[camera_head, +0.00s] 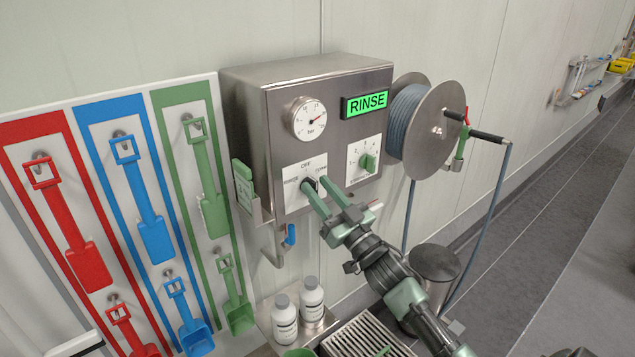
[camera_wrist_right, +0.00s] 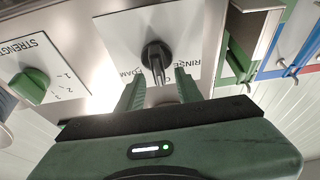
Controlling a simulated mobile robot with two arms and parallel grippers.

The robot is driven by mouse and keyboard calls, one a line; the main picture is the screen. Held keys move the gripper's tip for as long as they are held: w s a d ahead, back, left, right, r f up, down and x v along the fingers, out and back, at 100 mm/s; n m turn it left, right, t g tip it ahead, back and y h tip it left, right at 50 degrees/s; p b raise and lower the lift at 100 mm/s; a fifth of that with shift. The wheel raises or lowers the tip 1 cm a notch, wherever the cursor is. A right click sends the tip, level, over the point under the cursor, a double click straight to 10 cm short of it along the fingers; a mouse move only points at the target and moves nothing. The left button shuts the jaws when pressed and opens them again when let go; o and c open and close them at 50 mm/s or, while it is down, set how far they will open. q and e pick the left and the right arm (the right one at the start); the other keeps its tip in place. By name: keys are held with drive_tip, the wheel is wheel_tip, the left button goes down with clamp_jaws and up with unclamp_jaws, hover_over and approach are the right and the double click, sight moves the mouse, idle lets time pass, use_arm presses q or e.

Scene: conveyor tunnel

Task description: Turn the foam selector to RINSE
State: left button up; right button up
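The foam selector is a black knob (camera_head: 311,184) on a white plate low on the front of a steel control box (camera_head: 330,130). Its plate carries the labels RINSE, OFF and FOAM, partly covered in the wrist view. The box's display (camera_head: 366,104) is lit green and reads RINSE. My right gripper (camera_head: 314,182) is at the selector, its two green fingers apart. In the right wrist view the knob (camera_wrist_right: 156,60) sits between the fingertips, with a visible gap on each side. My left gripper is not in view.
A green STRENGTH knob (camera_head: 367,162) is right of the selector, also in the wrist view (camera_wrist_right: 30,87). A pressure gauge (camera_head: 309,119) is above. A hose reel (camera_head: 435,125) stands right, coloured tools on boards left, and two white bottles (camera_head: 285,320) below.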

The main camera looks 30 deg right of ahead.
drive_tip(key=shift+w+a+r, duration=0.1)
drive_tip(key=shift+w+r, duration=0.15)
drive_tip(key=shift+w, duration=0.15)
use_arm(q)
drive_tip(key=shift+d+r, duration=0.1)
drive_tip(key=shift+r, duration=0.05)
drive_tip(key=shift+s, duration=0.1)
use_arm(e)
clamp_jaws()
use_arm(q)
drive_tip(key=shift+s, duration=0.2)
use_arm(e)
drive_tip(key=shift+f, duration=0.1)
